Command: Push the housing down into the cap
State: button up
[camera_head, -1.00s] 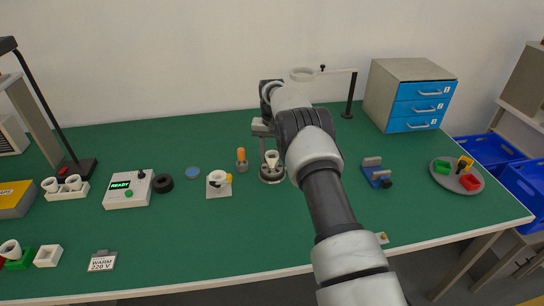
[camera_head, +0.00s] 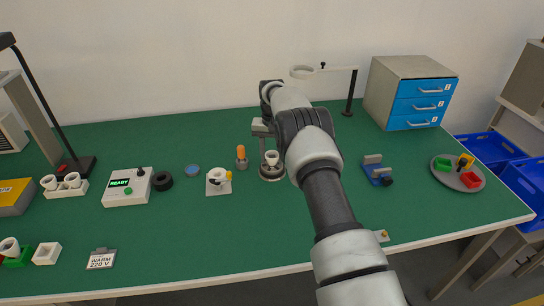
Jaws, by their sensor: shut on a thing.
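The white housing (camera_head: 272,157) shows in the head view as a small pale cup shape, left of my arm. It sits upright over a round dark grey holder (camera_head: 271,178) on the green bench. The cap is not clearly told apart inside the holder, so the depth of the seating cannot be read. My gripper (camera_head: 264,143) comes down from above at the housing and is shut on it. The fingertips are small and partly hidden by my arm.
A white lamp part on a square plate (camera_head: 218,190) and an orange-handled tool (camera_head: 241,154) stand to the left. A tester (camera_head: 128,190) reads READY. A blue clamp (camera_head: 377,175) and grey tray (camera_head: 445,177) are right.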

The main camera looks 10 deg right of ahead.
jog(key=o, duration=1.1)
notch_tip(320, 180, up, 17)
jog(key=p, duration=0.2)
jog(key=shift+r+p, duration=0.2)
jog(key=shift+p, duration=0.1)
